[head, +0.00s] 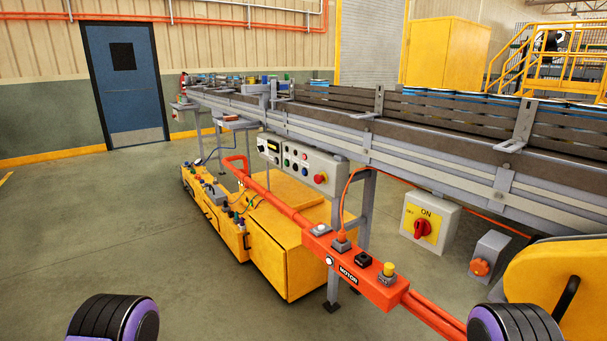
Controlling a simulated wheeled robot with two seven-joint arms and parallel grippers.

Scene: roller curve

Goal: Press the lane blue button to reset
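A grey control panel (312,170) hangs under the conveyor lane (400,120), left of the picture's middle. It carries several small round buttons and a larger red knob (320,178) at its right end. Rounded black and purple parts of my arms show at the bottom left and bottom right. Neither of my grippers is in view, and nothing of mine touches the panel.
An orange beam marked MOTOR (350,272) with buttons on top crosses in front of the panel. Yellow cabinets (285,255) stand beneath the conveyor. The floor (110,230) at the left is clear.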

